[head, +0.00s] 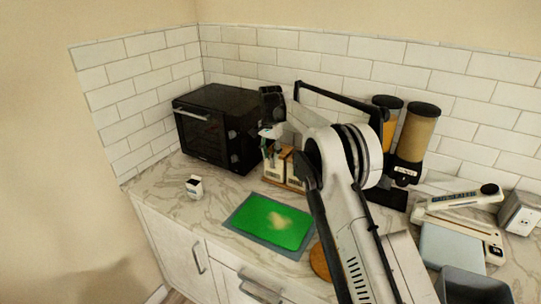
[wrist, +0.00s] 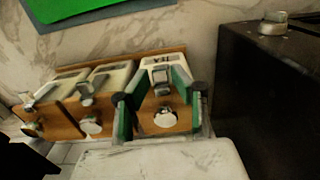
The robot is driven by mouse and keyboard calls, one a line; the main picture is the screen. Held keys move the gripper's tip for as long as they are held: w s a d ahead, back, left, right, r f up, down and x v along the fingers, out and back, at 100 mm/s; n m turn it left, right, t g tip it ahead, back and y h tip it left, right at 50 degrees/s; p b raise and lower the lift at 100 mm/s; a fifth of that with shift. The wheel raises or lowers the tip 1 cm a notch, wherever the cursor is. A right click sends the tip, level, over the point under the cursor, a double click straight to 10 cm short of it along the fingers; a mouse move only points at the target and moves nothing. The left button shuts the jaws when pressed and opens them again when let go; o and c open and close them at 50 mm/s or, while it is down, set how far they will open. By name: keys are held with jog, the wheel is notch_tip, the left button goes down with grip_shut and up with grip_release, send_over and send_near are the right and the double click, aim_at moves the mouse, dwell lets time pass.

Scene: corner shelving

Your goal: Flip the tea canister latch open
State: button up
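Several pale canisters with wooden fronts stand in a row in the wrist view.
A black toaster oven (head: 213,127) stands close to the left of the canisters. A green mat (head: 268,222) lies in front, with a small white box (head: 194,187) to its left. Cereal dispensers (head: 415,138) stand at the back right.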

grip_shut()
jog(key=shift+s, duration=0.1)
jog(key=s+a+f+t+h+b, duration=0.2)
jog(key=s+f+t+h+b, duration=0.2)
jog(key=t+b, duration=0.6)
jog(key=f+h+b, duration=0.1)
jog(key=b, duration=0.6)
jog(key=shift+s+a+t, duration=0.3)
jog(key=shift+s, duration=0.1)
jog(key=shift+h, duration=0.3)
